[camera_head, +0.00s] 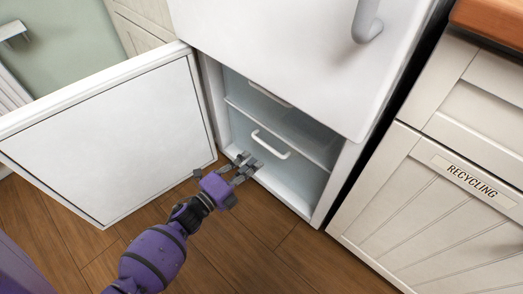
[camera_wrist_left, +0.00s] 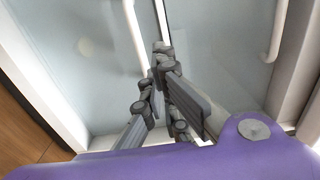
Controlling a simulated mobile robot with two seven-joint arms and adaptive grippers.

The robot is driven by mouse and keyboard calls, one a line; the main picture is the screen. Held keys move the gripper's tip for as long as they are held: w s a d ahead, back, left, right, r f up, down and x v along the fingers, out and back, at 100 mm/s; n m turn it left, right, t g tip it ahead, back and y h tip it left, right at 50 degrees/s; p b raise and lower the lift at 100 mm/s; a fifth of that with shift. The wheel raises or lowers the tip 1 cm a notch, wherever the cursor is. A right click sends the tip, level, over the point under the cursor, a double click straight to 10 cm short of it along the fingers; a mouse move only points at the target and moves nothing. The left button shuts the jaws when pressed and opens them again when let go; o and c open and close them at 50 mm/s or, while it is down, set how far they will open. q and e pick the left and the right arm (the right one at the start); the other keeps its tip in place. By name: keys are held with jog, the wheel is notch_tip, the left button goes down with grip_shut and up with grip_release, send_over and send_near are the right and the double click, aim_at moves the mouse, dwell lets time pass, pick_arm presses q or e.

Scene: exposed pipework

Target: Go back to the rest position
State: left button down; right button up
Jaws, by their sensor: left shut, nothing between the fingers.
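My left gripper (camera_head: 246,163) is at the opening of the lower compartment of a white fridge, in front of its lowest drawer (camera_head: 292,178). In the left wrist view its fingers (camera_wrist_left: 160,62) are closed together with nothing between them. A white drawer handle (camera_head: 271,145) is just beyond the fingertips in the head view. In the left wrist view a white bar (camera_wrist_left: 135,38) shows next to the fingers; I cannot tell whether they touch it. My right gripper is in neither view.
The lower fridge door (camera_head: 105,140) stands wide open on the left of my arm. The upper fridge door (camera_head: 285,45) is shut. A cabinet marked RECYCLING (camera_head: 430,215) stands at the right. The wooden floor (camera_head: 270,255) in front is clear.

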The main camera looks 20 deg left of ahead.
pick_arm(q)
jog(key=v, duration=0.3)
jog(key=shift+s+a, duration=0.15)
jog(key=shift+s, duration=0.2)
